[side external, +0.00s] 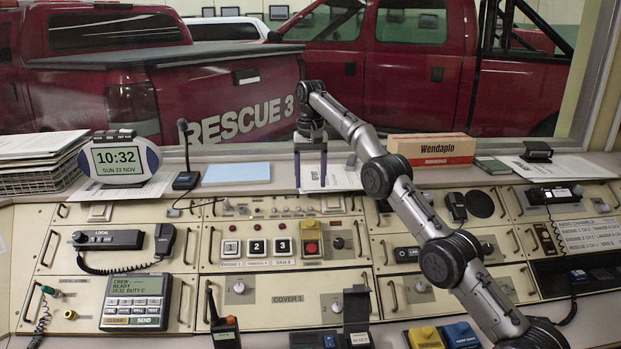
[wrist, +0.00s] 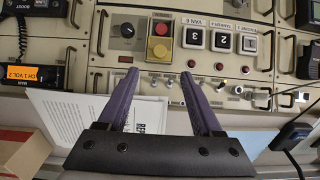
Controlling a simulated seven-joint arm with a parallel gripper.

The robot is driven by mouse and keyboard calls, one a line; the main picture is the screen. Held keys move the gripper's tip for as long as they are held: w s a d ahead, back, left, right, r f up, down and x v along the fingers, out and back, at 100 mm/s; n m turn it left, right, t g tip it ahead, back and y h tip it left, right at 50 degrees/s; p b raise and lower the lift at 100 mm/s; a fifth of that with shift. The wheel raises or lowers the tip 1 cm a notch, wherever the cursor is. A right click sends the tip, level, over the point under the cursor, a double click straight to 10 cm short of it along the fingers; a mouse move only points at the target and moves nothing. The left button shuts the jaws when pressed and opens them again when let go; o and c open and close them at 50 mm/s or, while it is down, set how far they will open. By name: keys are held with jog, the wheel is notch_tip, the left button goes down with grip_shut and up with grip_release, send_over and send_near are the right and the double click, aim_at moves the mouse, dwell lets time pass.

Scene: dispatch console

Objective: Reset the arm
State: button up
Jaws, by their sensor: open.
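My gripper (side external: 311,163) hangs pointing down over the shelf at the back of the console, in the middle of the side external view. In the wrist view its two purple fingers (wrist: 158,75) are spread apart with nothing between them. Below and behind the fingers lies a printed sheet (wrist: 62,118) on the shelf. The console (side external: 215,290) lies in front of my gripper, with a red button (side external: 311,248) on a yellow base and numbered switches (side external: 257,247) beside it.
A Wendaplo box (side external: 431,150) stands on the shelf to the right. A desk microphone (side external: 186,180), a clock (side external: 125,160) and a paper stack (side external: 38,165) stand to the left. A handheld radio (side external: 223,325) and a black device (side external: 356,310) stand at the front. A window frame is behind.

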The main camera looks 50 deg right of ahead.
jog(key=s+a+r+n+t, duration=0.1)
jog(key=s+a+r+t, duration=0.1)
jog(key=s+a+r, duration=0.7)
jog(key=s+a+r+n+t, duration=0.15)
jog(key=s+r, duration=0.35)
jog(key=r, duration=0.8)
jog(key=s+a+f+n+t, duration=0.1)
jog(key=s+a+f+n, duration=0.15)
jog(key=s, duration=0.65)
jog(key=s+a+f+n, duration=0.15)
jog(key=s+a, duration=0.25)
jog(key=s, duration=0.6)
jog(key=s+f, duration=0.2)
jog(key=f, duration=0.4)
jog(key=s+f+n, duration=0.1)
jog(key=s+f, duration=0.2)
jog(key=f, duration=0.3)
jog(key=s+f+n+t, duration=0.1)
jog(key=s+f, duration=0.1)
jog(key=f, duration=0.3)
jog(key=shift+s+a+f, duration=0.3)
jog(key=shift+a+f, duration=0.1)
